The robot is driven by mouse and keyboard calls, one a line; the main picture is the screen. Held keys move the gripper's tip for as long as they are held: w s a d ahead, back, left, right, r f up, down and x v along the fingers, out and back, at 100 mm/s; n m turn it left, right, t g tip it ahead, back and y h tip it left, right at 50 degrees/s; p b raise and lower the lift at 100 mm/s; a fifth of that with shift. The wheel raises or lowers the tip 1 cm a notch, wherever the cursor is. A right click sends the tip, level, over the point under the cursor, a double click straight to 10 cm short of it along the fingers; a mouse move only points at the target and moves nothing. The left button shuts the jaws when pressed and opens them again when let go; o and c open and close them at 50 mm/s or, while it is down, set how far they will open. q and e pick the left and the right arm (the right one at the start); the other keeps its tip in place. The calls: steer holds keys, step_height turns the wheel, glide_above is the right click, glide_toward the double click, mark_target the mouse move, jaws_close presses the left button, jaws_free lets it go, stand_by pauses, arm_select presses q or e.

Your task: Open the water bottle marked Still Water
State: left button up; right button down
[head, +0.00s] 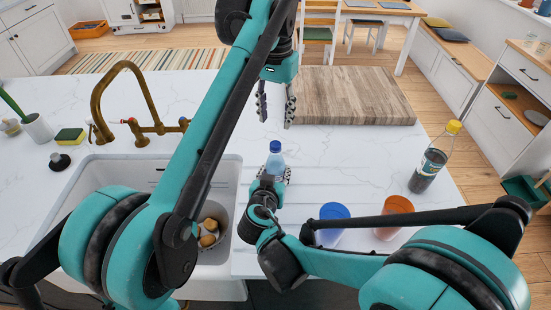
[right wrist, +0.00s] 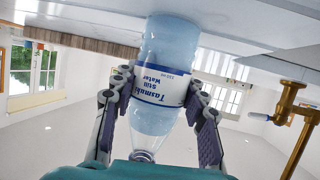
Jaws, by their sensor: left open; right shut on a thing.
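The Still Water bottle (head: 275,162) stands upright, clear and pale blue with a blue cap (head: 275,146) on top. In the right wrist view the bottle (right wrist: 165,45) appears upside down, with a white and blue label reading "Still Water"; its cap is out of sight there. My right gripper (head: 272,176) is shut on the bottle's body, with fingers on both sides of it at the label. My left gripper (head: 275,113) is open and empty, fingers pointing down, above and behind the bottle in the head view. The bottle's base is hidden by my right gripper in the head view.
A wooden board (head: 345,97) lies behind on the white counter. A dark-drink bottle with a yellow cap (head: 433,158), a blue cup (head: 334,212) and an orange cup (head: 397,207) stand to the right. A sink (head: 228,168) with a brass faucet (head: 137,90) is at left.

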mark_target(276, 144)
arm_select(q)
steer(key=m, duration=2.6)
steer(key=shift+f+m, duration=0.4)
steer(key=shift+f, duration=0.2)
step_height(276, 144, down, 7)
steer(key=shift+r, duration=0.1)
steer(key=shift+c, duration=0.3)
jaws_close()
